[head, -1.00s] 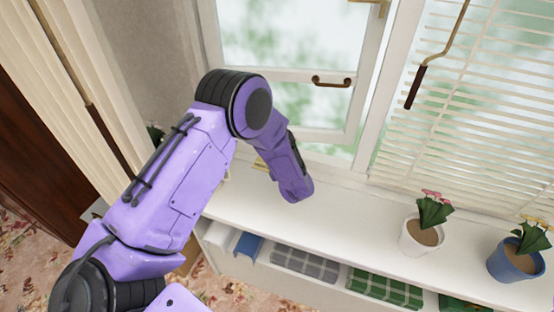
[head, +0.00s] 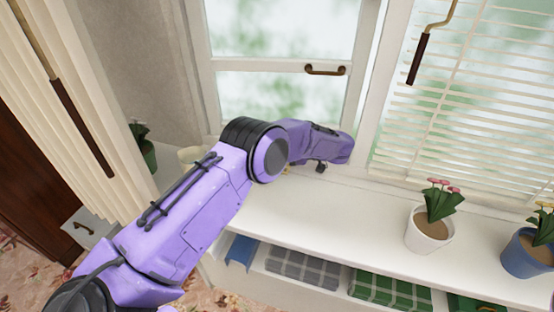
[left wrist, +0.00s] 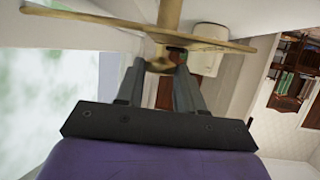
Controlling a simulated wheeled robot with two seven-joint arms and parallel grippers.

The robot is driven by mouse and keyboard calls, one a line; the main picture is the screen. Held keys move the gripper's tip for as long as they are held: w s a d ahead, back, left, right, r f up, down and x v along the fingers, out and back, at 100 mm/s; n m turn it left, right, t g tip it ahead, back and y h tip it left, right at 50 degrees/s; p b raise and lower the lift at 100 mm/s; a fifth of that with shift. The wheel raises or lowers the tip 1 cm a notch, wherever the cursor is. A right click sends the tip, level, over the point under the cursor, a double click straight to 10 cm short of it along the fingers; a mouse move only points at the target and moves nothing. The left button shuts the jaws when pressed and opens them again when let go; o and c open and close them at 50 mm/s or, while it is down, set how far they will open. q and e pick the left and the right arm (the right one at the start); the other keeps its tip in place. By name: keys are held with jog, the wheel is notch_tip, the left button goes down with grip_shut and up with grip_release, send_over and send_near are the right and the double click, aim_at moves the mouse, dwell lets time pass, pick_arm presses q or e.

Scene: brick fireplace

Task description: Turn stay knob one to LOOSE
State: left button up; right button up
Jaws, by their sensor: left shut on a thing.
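In the left wrist view, my left gripper (left wrist: 160,66) has its two fingers closed on a small brass knob (left wrist: 160,63). The knob joins a long brass stay bar (left wrist: 105,20) that crosses the top of that view, with a thicker brass piece (left wrist: 169,16) rising from it. No lettering can be read on the knob. In the head view, my left arm reaches over the sill to the foot of the window casement (head: 278,66). Its wrist hides the gripper's fingers and the knob there. My right gripper is in neither view.
The white sill (head: 370,205) carries a white pot (head: 425,236) with pink flowers and a blue pot (head: 524,262) to its right. A brown window handle (head: 325,70) is above my wrist. A dark-handled rod (head: 419,60) hangs before the blind (head: 480,130). A plant (head: 147,151) stands left.

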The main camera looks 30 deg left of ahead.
pick_arm(q)
jog(key=shift+w+n+g+b, duration=0.2)
jog(key=shift+n+g+b, duration=0.4)
jog(key=shift+g+b, duration=0.1)
jog(key=shift+a, duration=0.1)
jog(key=shift+r, duration=0.1)
jog(key=o, duration=1)
jog(key=shift+o, duration=0.2)
